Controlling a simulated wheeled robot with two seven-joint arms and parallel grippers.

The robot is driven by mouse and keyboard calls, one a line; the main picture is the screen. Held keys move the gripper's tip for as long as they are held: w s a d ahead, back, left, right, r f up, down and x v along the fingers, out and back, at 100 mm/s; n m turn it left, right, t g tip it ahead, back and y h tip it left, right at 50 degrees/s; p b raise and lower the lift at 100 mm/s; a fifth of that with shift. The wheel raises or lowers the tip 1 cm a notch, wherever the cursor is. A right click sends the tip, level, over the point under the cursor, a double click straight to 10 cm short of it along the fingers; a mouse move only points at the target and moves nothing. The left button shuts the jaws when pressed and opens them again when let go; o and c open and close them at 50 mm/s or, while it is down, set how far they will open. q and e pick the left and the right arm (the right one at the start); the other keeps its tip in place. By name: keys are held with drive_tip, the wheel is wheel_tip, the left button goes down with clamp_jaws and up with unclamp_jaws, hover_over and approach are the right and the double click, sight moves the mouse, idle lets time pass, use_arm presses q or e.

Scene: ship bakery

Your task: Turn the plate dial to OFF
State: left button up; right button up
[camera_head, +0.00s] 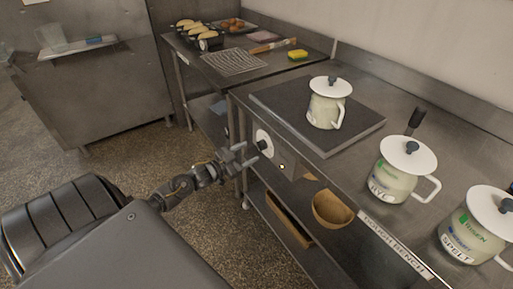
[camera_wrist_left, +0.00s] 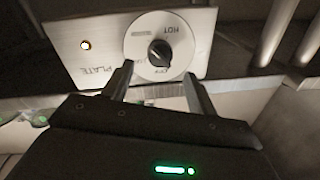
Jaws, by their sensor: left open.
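The plate dial (camera_head: 264,141) is a white disc with a black knob on the metal front panel below the hot plate. In the left wrist view the dial (camera_wrist_left: 160,46) shows upside-down, with HOT at the top and OFF near the bottom; where its knob points is hard to tell. A PLATE label and a glowing amber lamp (camera_wrist_left: 86,45) sit to its left. My left gripper (camera_head: 248,154) is open just in front of the panel. In the wrist view its fingers (camera_wrist_left: 158,75) reach toward the dial's lower part, with the knob beyond the gap, not gripped.
The dark hot plate (camera_head: 277,99) carries a lidded cream pot (camera_head: 327,105). Two more lidded jars, RYE (camera_head: 395,178) and SPELT (camera_head: 466,222), stand to the right. A wooden bowl (camera_head: 331,209) is on the shelf below. A wire rack (camera_head: 233,62) lies on the farther bench.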

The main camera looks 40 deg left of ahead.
sight(261, 145)
use_arm(q)
drive_tip(key=shift+x, duration=2.45)
use_arm(e)
drive_tip(key=shift+a+r, duration=0.15)
drive_tip(key=shift+a, duration=0.3)
use_arm(q)
drive_tip(key=c, duration=0.9)
drive_tip(key=shift+c, duration=0.4)
use_arm(e)
drive_tip(key=shift+d, duration=0.2)
drive_tip(key=shift+d, duration=0.2)
use_arm(q)
drive_tip(key=shift+p, duration=0.3)
use_arm(e)
drive_tip(key=shift+a+r, duration=0.2)
